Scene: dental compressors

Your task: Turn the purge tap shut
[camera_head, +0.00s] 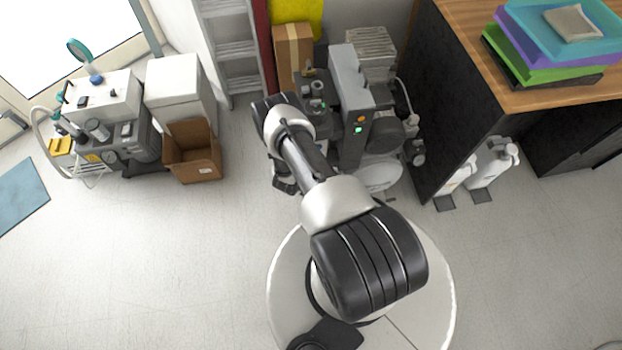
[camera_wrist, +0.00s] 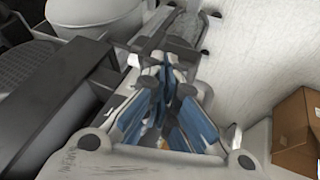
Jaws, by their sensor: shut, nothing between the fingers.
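The compressor (camera_head: 350,85) with its grey upright panel and green and orange lamps stands at the back, just beyond my arm. My gripper (camera_head: 284,185) hangs low at its left side, partly hidden by my arm. In the wrist view my gripper (camera_wrist: 161,78) has its blue-padded fingers brought together at the tips, with nothing seen held. Grey compressor parts and a pale rounded tank (camera_wrist: 92,12) lie beyond and to the left of the fingers. I cannot make out the purge tap in either view; the fingers or the compressor may hide it.
An open cardboard box (camera_head: 193,152) stands on the floor left of my gripper; a cardboard box also shows in the wrist view (camera_wrist: 297,132). A second machine (camera_head: 105,125) stands at far left. A desk (camera_head: 465,100) and white bottles (camera_head: 490,163) stand right.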

